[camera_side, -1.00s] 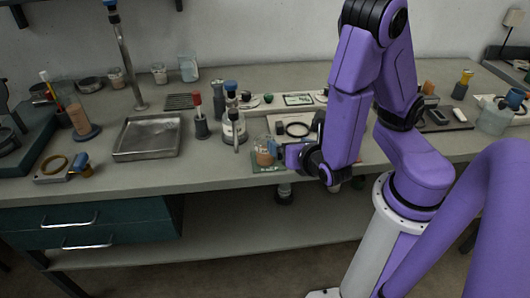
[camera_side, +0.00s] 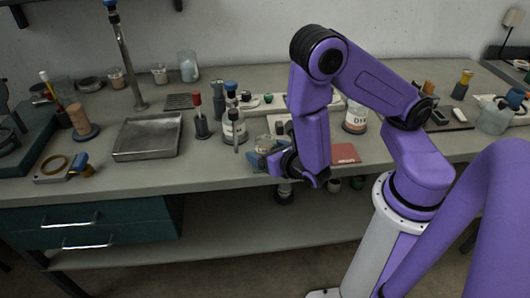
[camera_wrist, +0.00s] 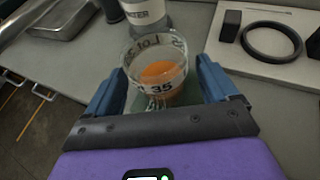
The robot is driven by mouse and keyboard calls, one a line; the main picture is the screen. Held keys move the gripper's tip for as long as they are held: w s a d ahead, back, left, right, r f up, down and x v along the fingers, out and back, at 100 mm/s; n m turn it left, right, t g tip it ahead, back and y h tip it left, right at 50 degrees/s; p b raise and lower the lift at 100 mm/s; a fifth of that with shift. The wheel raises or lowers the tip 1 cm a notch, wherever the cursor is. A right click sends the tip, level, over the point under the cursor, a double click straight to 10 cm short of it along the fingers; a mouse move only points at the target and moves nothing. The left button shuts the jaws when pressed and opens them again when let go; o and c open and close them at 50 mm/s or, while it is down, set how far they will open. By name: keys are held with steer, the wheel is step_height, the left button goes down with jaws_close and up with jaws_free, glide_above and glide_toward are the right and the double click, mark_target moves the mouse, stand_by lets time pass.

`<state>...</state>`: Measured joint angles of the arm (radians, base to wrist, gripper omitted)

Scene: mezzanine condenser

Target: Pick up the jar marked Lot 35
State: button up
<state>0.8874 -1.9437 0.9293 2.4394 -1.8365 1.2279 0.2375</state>
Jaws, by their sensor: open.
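A clear glass jar (camera_wrist: 157,76) with "35" on its side and orange contents stands between my fingers in the wrist view. In the side view the jar (camera_side: 264,144) shows near the front edge of the bench, partly hidden by my gripper (camera_side: 264,160). My gripper (camera_wrist: 158,88) is open, with one blue finger on each side of the jar. In the wrist view, both fingers look apart from the glass. The jar stands upright on a green mat (camera_wrist: 140,103).
A metal tray (camera_side: 148,137) lies to the left. A pale board with a black ring (camera_wrist: 269,42) lies to the right. A white-labelled jar (camera_side: 356,118) and a red mat (camera_side: 345,153) are beyond my arm.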

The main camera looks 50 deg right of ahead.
steer(key=shift+w+d+f, duration=0.15)
steer(key=shift+w+d, duration=0.05)
steer(key=shift+w, duration=0.25)
steer(key=c, duration=1.1)
steer(key=shift+r, duration=0.25)
